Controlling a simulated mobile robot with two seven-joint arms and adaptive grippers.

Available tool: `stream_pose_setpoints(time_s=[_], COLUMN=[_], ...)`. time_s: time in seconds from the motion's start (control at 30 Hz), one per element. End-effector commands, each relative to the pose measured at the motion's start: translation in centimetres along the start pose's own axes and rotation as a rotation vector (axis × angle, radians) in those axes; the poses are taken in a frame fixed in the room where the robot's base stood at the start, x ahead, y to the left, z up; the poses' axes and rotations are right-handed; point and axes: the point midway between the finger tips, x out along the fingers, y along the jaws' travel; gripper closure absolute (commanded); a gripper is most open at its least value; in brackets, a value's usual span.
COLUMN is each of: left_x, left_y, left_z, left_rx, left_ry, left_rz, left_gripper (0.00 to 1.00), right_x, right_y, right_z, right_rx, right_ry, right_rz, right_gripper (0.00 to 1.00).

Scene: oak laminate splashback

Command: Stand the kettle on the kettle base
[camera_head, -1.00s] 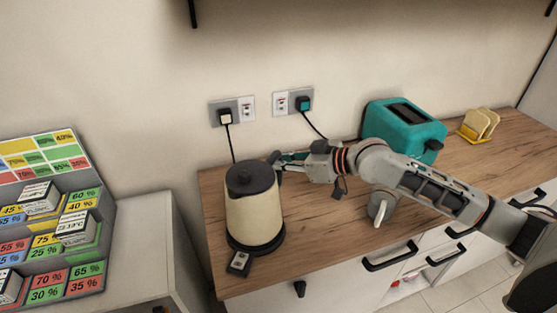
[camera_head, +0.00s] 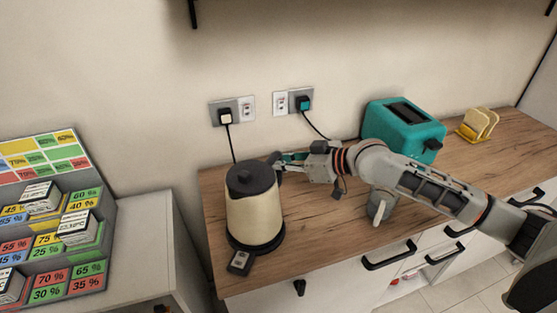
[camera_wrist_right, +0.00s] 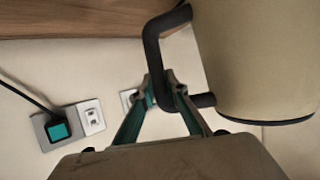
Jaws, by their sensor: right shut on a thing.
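The cream kettle (camera_head: 254,215) with a dark lid stands upright at the left end of the wooden counter, over the black kettle base (camera_head: 262,246). Only the front rim of the base shows; whether the kettle is fully seated cannot be told. My right gripper (camera_head: 279,162) reaches in from the right, behind the kettle. In the right wrist view, its fingers (camera_wrist_right: 160,95) are shut on the kettle's black handle (camera_wrist_right: 152,50), and the kettle body (camera_wrist_right: 255,60) fills the right side. My left gripper is not in view.
A teal toaster (camera_head: 403,129) and a yellow rack (camera_head: 478,124) stand at the right on the counter (camera_head: 320,235). A grey mug (camera_head: 381,207) stands below my right arm. Plugged sockets (camera_head: 232,111) are on the wall. A shelved display (camera_head: 50,220) is at far left.

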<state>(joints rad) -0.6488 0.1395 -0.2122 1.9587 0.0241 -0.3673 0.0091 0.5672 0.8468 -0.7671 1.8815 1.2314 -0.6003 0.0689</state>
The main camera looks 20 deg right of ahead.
Motion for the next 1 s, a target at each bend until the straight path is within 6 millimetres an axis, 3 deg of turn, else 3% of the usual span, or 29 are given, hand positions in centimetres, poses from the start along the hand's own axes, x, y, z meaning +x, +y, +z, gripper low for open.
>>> stream_pose_setpoints(time_s=[1.0], left_x=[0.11], left_y=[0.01], left_z=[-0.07], left_rx=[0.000], left_ry=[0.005], left_rz=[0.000], left_gripper=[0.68], right_x=[0.30], right_y=[-0.01], right_z=[0.36], right_rx=[0.004], right_ry=[0.009], right_rz=[-0.001], right_gripper=[1.00])
